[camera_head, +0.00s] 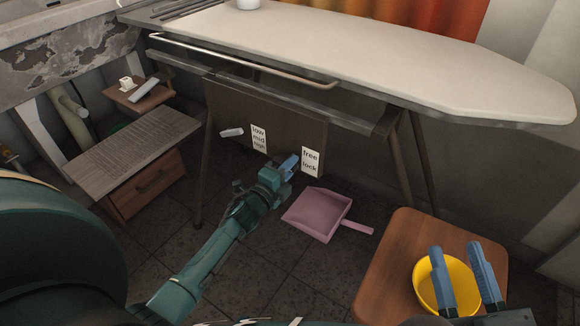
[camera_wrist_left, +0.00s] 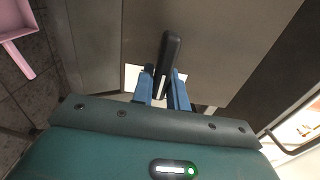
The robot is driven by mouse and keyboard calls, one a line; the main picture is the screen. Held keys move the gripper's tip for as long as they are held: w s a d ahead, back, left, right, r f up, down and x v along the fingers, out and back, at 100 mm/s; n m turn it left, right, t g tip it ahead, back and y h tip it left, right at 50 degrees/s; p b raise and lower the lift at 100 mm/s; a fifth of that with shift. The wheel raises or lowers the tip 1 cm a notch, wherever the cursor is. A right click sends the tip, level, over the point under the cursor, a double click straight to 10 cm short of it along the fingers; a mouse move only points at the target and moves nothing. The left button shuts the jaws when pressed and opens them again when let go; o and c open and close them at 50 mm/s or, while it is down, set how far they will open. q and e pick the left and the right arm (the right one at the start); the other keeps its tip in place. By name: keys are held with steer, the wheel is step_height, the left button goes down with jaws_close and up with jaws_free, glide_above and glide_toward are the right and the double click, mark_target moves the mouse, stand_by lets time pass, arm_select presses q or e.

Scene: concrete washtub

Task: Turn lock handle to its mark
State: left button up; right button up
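The lock handle is a black lever (camera_wrist_left: 170,52) in the left wrist view. It stands out from a dark brown panel (camera_head: 225,105) under the ironing board. My left gripper (camera_head: 290,163) is at the panel, beside the white "free / lock" label (camera_head: 311,162). Its blue fingers (camera_wrist_left: 163,88) sit close on both sides of the handle and look shut on it. In the head view the gripper hides the handle, and in the wrist view the fingers and handle partly cover the label (camera_wrist_left: 132,78). My right gripper (camera_head: 454,250) is open and empty above a yellow bowl.
A second, pale lever (camera_head: 231,132) is by the "low / mid / high" label (camera_head: 259,138). A pink dustpan (camera_head: 318,213) lies on the floor. The yellow bowl (camera_head: 458,272) is on a wooden stool (camera_head: 400,250). The ironing board (camera_head: 350,45) overhangs the panel; a wooden cabinet (camera_head: 130,150) stands left.

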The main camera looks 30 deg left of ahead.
arm_select(q)
steer(key=o, duration=0.4)
arm_select(e)
steer(key=shift+s+f, duration=0.1)
steer(key=shift+f, duration=0.05)
arm_select(q)
steer(key=shift+s, duration=0.1)
steer(key=shift+s, duration=0.25)
steer(key=s+p, duration=0.1)
steer(key=s, duration=0.3)
steer(key=s+a+p, duration=0.1)
steer(key=s, duration=0.3)
steer(key=s+p, duration=0.1)
steer(key=s, duration=0.3)
steer(key=shift+s+a+p, duration=0.2)
steer(key=shift+a+p, duration=0.1)
steer(key=shift+a, duration=0.1)
arm_select(e)
steer(key=shift+d+n+h, duration=0.3)
steer(key=shift+d+h, duration=0.1)
steer(key=shift+d, duration=0.05)
